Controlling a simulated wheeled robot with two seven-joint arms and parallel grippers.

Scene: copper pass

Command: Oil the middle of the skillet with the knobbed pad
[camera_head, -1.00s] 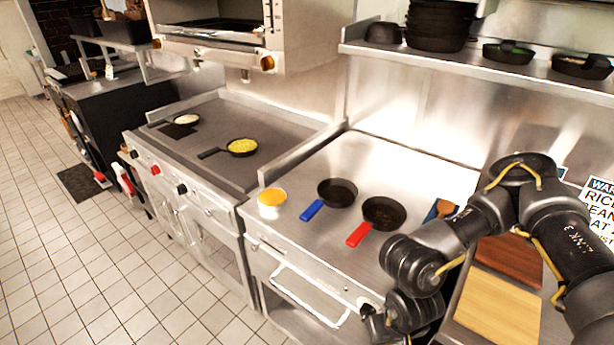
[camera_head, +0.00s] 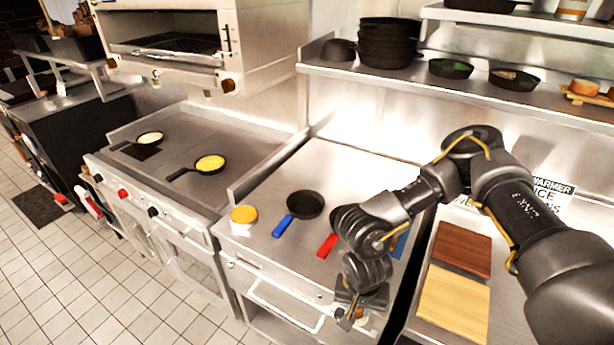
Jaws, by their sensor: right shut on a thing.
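The skillet with a blue handle (camera_head: 305,204) lies empty on the steel counter. A second skillet shows only its red handle (camera_head: 327,245); its pan is hidden behind my right arm. The frames do not tell which one is the task's skillet. My right gripper (camera_head: 350,316) is low, in front of the counter's front edge and nearer to me than both pans. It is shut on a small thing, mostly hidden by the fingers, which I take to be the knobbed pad. My left gripper is out of view.
A round container with orange-yellow contents (camera_head: 243,216) stands left of the blue handle. A blue mat (camera_head: 399,246) is partly behind my arm. Wooden boards (camera_head: 462,249) lie at right. The griddle (camera_head: 183,190) holds two filled pans. A shelf of dark pans (camera_head: 388,62) hangs above.

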